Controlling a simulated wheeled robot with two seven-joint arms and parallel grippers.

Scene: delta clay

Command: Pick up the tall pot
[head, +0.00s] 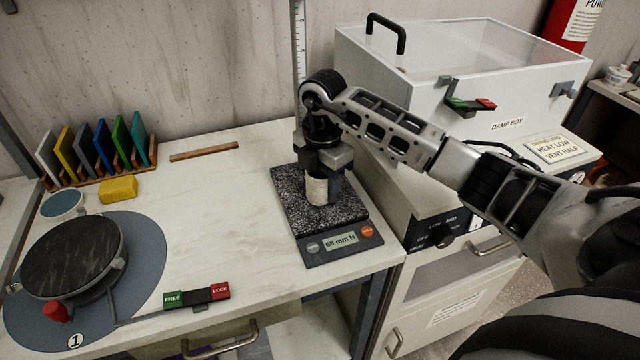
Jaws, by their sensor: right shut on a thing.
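The tall pot (317,190) is a small pale cylinder standing upright over the speckled plate of the measuring stand (291,216). My right gripper (322,178) comes down from above and is shut on the pot, with a finger on each side. The gripper body hides the pot's top. I cannot tell whether the pot's base touches the plate. The stand's display reads 68 mm H. My left gripper is not in view.
A turntable (72,256) on a blue-grey mat stands at the left, with a FREE/LOCK switch (197,296) beside it. Coloured tiles (101,146) and a yellow sponge (118,190) are behind. The white damp box (480,70) stands at the right. The middle tabletop is clear.

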